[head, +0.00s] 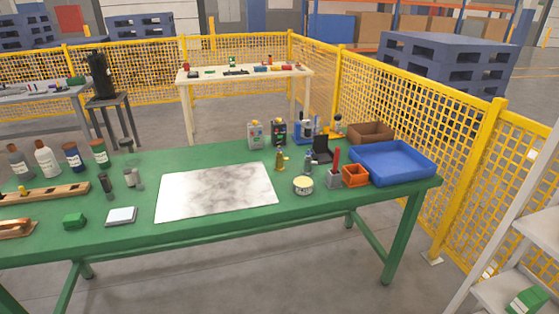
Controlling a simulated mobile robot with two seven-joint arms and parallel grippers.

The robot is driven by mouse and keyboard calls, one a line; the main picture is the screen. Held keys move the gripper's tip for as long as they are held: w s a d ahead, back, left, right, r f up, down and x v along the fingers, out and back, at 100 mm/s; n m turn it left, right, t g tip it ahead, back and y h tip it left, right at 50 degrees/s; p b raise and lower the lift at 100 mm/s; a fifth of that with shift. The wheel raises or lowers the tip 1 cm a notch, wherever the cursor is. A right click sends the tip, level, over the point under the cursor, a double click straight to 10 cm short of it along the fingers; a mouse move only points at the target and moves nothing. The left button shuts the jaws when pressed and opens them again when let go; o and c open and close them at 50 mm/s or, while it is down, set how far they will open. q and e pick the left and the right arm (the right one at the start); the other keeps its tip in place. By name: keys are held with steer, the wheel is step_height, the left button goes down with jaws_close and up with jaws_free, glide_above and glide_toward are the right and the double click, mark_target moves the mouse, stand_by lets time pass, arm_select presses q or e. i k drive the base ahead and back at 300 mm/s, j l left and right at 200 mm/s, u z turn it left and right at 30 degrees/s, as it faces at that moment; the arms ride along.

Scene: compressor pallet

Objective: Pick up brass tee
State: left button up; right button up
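A small upright brass-coloured fitting (280,162) stands on the green table (225,156), just right of the grey-white marbled plate (216,191). It seems to have a short stub on its right side and looks like the brass tee, but it is too small to be certain. Another small yellowish piece (24,191) sits on the wooden rack at the left, and I cannot tell its shape. Neither of my grippers shows in the head view.
Close to the fitting stand a dark bottle-like item (308,162) and a round pale tin (303,185). A blue tray (393,163), an orange bin (355,175) and a brown box (371,133) fill the right end. Several bottles (47,158) stand at the left.

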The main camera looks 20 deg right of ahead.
mark_target(280, 159)
steer(key=i+j, duration=0.1)
steer(key=i, duration=0.4)
steer(key=i+j, duration=0.1)
steer(key=i, duration=0.4)
steer(key=i+z, duration=0.1)
steer(key=z, duration=1.55)
